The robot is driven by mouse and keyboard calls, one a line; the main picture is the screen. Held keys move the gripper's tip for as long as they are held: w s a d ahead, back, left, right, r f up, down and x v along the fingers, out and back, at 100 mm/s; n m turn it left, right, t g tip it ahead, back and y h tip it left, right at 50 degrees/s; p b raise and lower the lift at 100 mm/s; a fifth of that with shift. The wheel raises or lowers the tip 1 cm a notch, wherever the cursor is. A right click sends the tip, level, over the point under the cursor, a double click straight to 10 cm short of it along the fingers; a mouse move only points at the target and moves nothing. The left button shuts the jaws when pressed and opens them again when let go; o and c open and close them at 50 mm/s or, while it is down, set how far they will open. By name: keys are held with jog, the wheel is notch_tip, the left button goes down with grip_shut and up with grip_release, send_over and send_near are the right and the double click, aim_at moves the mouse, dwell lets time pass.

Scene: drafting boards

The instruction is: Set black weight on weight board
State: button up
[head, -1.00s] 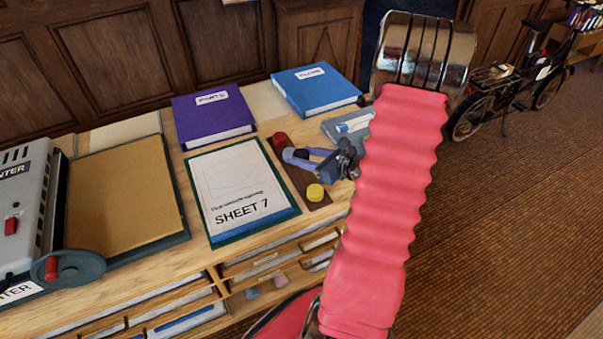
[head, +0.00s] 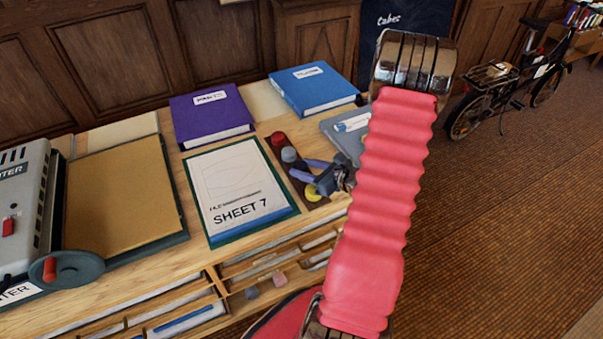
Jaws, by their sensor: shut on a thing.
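The weight board (head: 322,203) is a narrow dark brown strip lying on the desk right of SHEET 7. A red weight (head: 279,138) sits at its far end, with a grey weight (head: 289,155) just nearer. A yellow weight (head: 312,193) sits towards the near end, partly covered by my gripper. My gripper (head: 298,168), with blue-purple fingers, is over the middle of the board, between the grey and yellow weights. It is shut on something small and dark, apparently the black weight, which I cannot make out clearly. Whether that touches the board is hidden.
The SHEET 7 board (head: 237,190) lies left of the weight board. A purple binder (head: 212,113) and a blue binder (head: 315,88) lie behind. A grey machine (head: 22,205) stands at far left.

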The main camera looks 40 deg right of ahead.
jog(key=shift+f, duration=0.6)
jog(key=o, duration=1.5)
jog(key=shift+f, duration=0.1)
jog(key=shift+c, duration=0.2)
jog(key=shift+s+r, duration=0.2)
jog(key=shift+s, duration=0.05)
jog(key=v, duration=1.1)
jog(key=shift+s, duration=0.25)
jog(key=shift+r, duration=0.1)
